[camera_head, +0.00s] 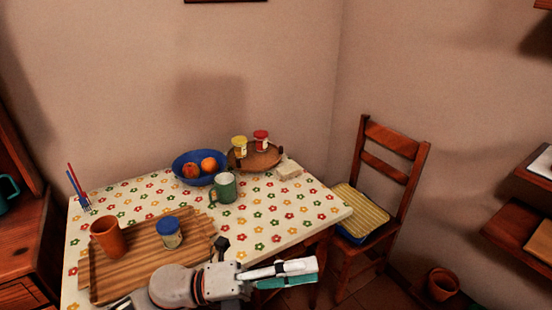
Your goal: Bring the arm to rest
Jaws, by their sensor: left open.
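My left arm comes in at the bottom and reaches to the right across the front edge of the table (255,226). My left gripper (314,270) is open and empty. It is past the table's front edge and points right, with white and teal fingers showing. No object is between its fingers. My right gripper is not in view.
A wooden tray (140,270) holds an orange-brown cup (108,237) and a blue-lidded jar (169,232). A green mug (224,187), blue fruit bowl (183,174) and round tray (262,160) with two jars stand behind. A chair (398,165) stands right of the table.

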